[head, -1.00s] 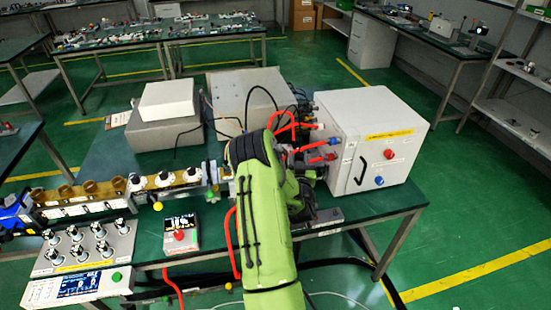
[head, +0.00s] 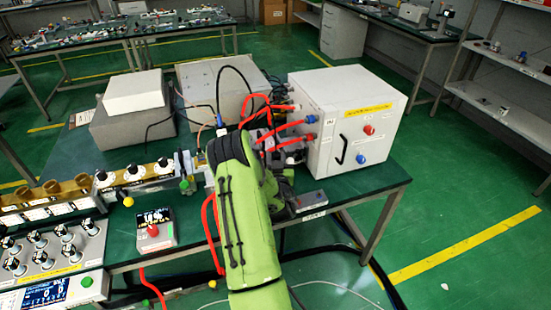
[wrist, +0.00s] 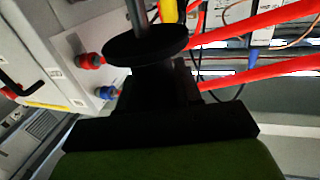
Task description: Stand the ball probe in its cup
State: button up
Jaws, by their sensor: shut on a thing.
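In the wrist view my gripper (wrist: 155,80) is dark and shut on the ball probe, which shows as a broad black disc (wrist: 146,46) with a grey rod (wrist: 136,14) running out of the top of the picture. The probe's ball is not visible. Several brown cups (head: 52,187) stand in a rack at the left; I cannot tell which cup, if any, belongs to the probe.
A white generator box (head: 345,120) with red hoses stands at the right of the green table (head: 364,186). The red hoses (wrist: 265,78) pass close to the gripper. A small display box (head: 156,228) and a panel with several knobs (head: 50,252) stand at left.

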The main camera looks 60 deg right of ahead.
jog(key=shift+f+b, duration=2.55)
jog(key=shift+f, duration=0.35)
jog(key=shift+r, duration=0.1)
jog(key=o, duration=1.2)
jog(key=shift+w, duration=0.1)
